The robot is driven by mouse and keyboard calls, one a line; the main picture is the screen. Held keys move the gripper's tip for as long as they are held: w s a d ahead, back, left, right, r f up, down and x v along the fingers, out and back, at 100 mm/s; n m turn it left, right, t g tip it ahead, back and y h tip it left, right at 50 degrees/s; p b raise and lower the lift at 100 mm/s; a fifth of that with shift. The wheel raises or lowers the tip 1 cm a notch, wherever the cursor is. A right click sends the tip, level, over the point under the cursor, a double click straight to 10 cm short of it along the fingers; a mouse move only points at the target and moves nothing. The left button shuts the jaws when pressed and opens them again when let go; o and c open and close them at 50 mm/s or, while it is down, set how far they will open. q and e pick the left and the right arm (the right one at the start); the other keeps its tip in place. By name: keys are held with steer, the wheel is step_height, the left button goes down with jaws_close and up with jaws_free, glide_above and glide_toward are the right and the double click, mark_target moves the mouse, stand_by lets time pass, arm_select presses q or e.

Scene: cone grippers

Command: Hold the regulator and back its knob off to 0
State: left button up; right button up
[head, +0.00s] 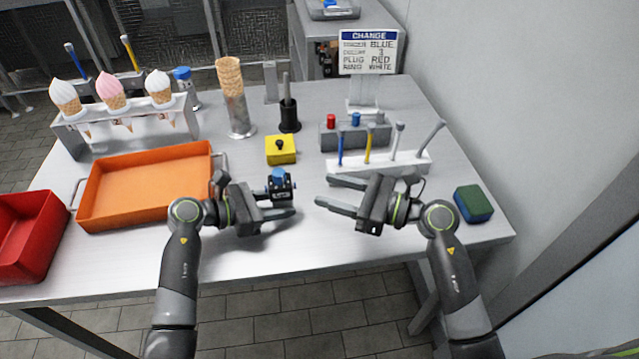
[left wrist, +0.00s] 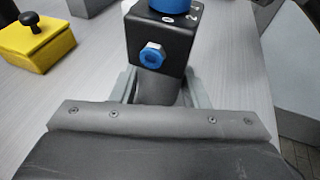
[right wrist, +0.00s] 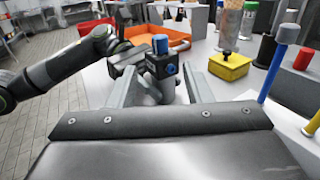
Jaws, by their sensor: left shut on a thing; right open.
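The regulator (head: 279,189) is a small black block with a blue knob (head: 279,174) on top. It stands near the middle of the table. My left gripper (head: 284,203) is shut on its lower body, as the left wrist view (left wrist: 163,50) shows; a blue hex fitting (left wrist: 152,55) is on the face toward that camera. The knob's scale is mostly cut off or too small to read. My right gripper (head: 322,192) is open and empty, to the right of the regulator, its fingers pointing toward it. The right wrist view shows the regulator (right wrist: 161,68) beyond the open fingers.
An orange tray (head: 88,205) and red bin (head: 62,215) are at left. A yellow box (head: 281,157) stands behind the regulator. A white rack (head: 395,167) with upright tools is behind my right gripper. A green-blue sponge (head: 473,204) lies at right. A sign (head: 368,38) stands at the back.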

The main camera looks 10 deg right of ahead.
steer(key=g, duration=0.1)
steer(key=n+g+h, duration=0.2)
steer(key=n+g, duration=0.5)
steer(key=g, duration=0.2)
glide_toward(282, 171)
steer(key=x, duration=1)
steer(key=shift+a+f, duration=0.1)
steer(key=shift+a, duration=0.3)
steer(key=c, duration=1)
